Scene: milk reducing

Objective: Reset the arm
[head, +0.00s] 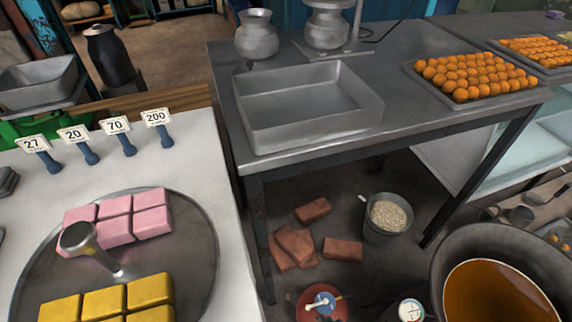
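No part of my arm or my gripper shows in the head view, so its state and place are hidden. In front of me is a grey metal table (400,100). A rectangular metal tray (310,105) stands empty on its near left part. A tray of orange round sweets (470,78) sits on its right part.
A white counter (215,250) at left bears a round tray (190,255) with pink blocks (115,222), yellow blocks (105,303) and a ladle-like tool (90,247). A large pan of brown liquid (500,290) stands lower right. Bricks (300,245) and a bucket (388,220) lie below the table.

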